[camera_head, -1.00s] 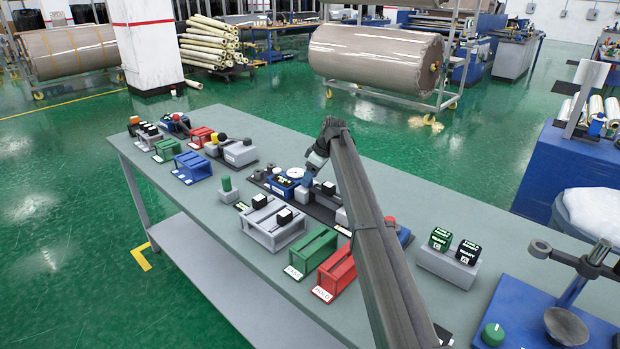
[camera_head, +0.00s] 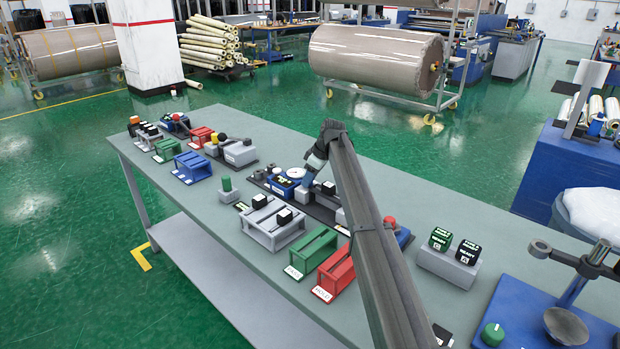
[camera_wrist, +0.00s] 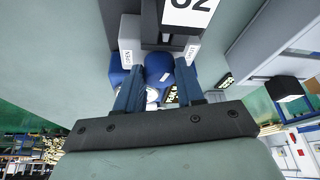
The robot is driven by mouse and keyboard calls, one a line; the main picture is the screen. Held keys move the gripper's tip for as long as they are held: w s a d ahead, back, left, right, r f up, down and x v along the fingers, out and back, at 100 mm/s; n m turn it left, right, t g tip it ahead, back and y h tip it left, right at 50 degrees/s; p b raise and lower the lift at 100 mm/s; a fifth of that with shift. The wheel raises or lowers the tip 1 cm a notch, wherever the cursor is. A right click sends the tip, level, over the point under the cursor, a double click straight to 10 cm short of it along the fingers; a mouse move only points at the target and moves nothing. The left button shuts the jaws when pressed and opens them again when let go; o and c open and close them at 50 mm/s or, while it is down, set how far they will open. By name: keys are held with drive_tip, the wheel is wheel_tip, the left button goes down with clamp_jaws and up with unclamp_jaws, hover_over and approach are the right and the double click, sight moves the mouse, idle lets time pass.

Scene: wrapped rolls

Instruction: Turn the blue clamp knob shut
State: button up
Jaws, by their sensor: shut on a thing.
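The blue clamp knob (camera_wrist: 158,70) shows in the wrist view as a round blue end between the two blue fingers of my gripper (camera_wrist: 160,66). My gripper is shut on it. A grey block with a white "OPEN" label (camera_wrist: 127,59) is left of the knob, and another pale label (camera_wrist: 191,50) is to its right, its text hard to read. In the head view my gripper (camera_head: 309,179) is down at the clamp fixture on the bench, beside a blue unit with a white dial (camera_head: 284,183). The knob is hidden there by my gripper.
The grey bench (camera_head: 235,285) carries a grey rack (camera_head: 268,238), a green rack (camera_head: 315,250) and a red rack (camera_head: 337,272) in front of the fixture.

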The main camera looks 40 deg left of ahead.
drive_tip(key=shift+m, duration=0.3)
drive_tip(key=shift+c, duration=0.3)
drive_tip(key=shift+s+m+t, duration=0.1)
drive_tip(key=shift+m+t, duration=0.5)
drive_tip(key=shift+m, duration=0.6)
drive_tip(key=o, duration=1)
drive_tip(key=shift+o, duration=0.2)
drive_tip(key=shift+r, duration=0.1)
drive_tip(key=v, duration=1.3)
drive_tip(key=shift+d+r, duration=0.25)
drive_tip(key=shift+d, duration=0.05)
